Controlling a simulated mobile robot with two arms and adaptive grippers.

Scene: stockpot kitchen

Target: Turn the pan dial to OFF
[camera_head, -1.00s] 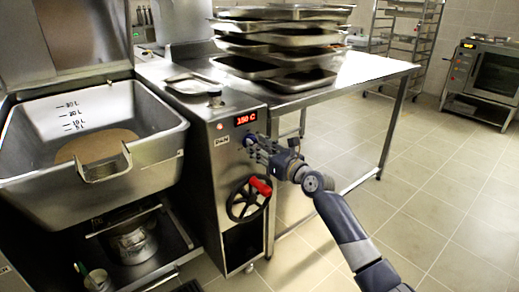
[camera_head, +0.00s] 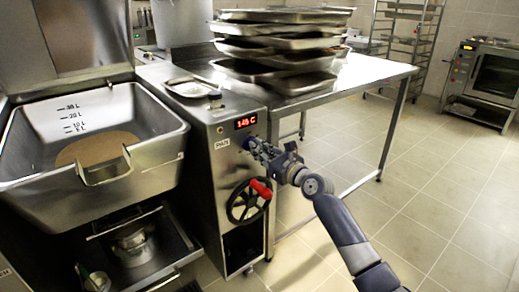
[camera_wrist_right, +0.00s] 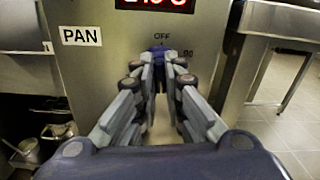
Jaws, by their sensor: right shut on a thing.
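The pan dial (camera_wrist_right: 159,47) is a small blue-purple knob on the steel front panel (camera_head: 212,172), below the red temperature display (camera_head: 245,122). In the right wrist view the mark "OFF" (camera_wrist_right: 162,36) is just above the dial, and the "PAN" label (camera_wrist_right: 81,36) is to its left. My right gripper (camera_wrist_right: 162,60) is shut on the dial, with a finger on each side. In the head view this gripper (camera_head: 256,147) points at the panel and hides most of the dial. Which way the dial points is hard to tell. My left gripper is not in view.
A black handwheel with a red handle (camera_head: 261,188) is on the panel just below my right gripper. The open steel pan (camera_head: 160,150) is to the left. A table with stacked trays (camera_head: 345,72) stands behind on the right. The tiled floor (camera_head: 420,165) is clear there.

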